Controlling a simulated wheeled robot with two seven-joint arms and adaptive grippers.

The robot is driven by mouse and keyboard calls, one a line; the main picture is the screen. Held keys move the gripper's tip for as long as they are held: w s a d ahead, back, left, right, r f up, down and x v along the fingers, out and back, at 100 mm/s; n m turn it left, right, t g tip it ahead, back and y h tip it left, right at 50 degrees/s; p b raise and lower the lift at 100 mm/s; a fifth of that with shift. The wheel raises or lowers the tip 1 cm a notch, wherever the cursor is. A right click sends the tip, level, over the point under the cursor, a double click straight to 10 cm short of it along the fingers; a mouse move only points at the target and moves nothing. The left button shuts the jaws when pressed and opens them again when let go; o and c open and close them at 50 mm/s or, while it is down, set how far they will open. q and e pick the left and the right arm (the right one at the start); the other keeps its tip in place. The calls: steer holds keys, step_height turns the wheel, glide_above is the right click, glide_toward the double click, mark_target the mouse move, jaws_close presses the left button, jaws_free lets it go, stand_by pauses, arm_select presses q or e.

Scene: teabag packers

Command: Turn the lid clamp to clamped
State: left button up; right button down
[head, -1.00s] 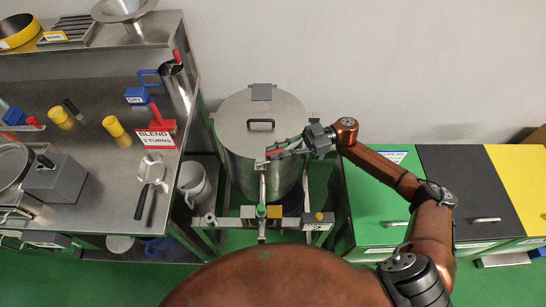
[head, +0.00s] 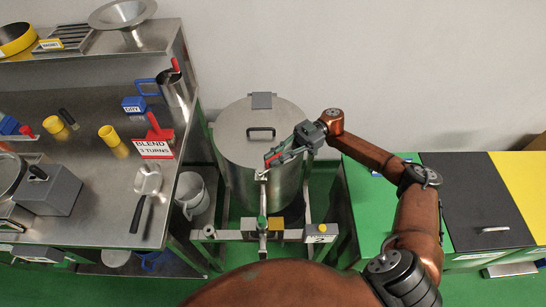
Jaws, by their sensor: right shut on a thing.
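The lid clamp shows as a small red handle (head: 271,156) at the front rim of the steel vessel. The vessel's round lid (head: 235,128) is on, with a black handle on top. My right gripper (head: 269,159) reaches in from the right, and its fingers are shut on the red clamp handle. The fingers hide much of the clamp, so its exact angle is hard to tell. My left gripper is not in view.
A steel bench (head: 95,215) with a scoop, yellow cups and signs stands left. A white jug (head: 190,190) sits between bench and vessel. A valve rail (head: 236,235) runs in front. Green, black and yellow bins (head: 475,195) stand right.

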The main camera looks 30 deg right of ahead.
steer(key=c, duration=1.9)
jaws_free()
steer(key=shift+c, duration=0.2)
steer(key=d, duration=0.4)
steer(key=w+d, duration=0.1)
steer(key=d, duration=0.3)
steer(key=w+d, duration=0.1)
steer(key=d, duration=0.3)
steer(key=shift+w, duration=0.2)
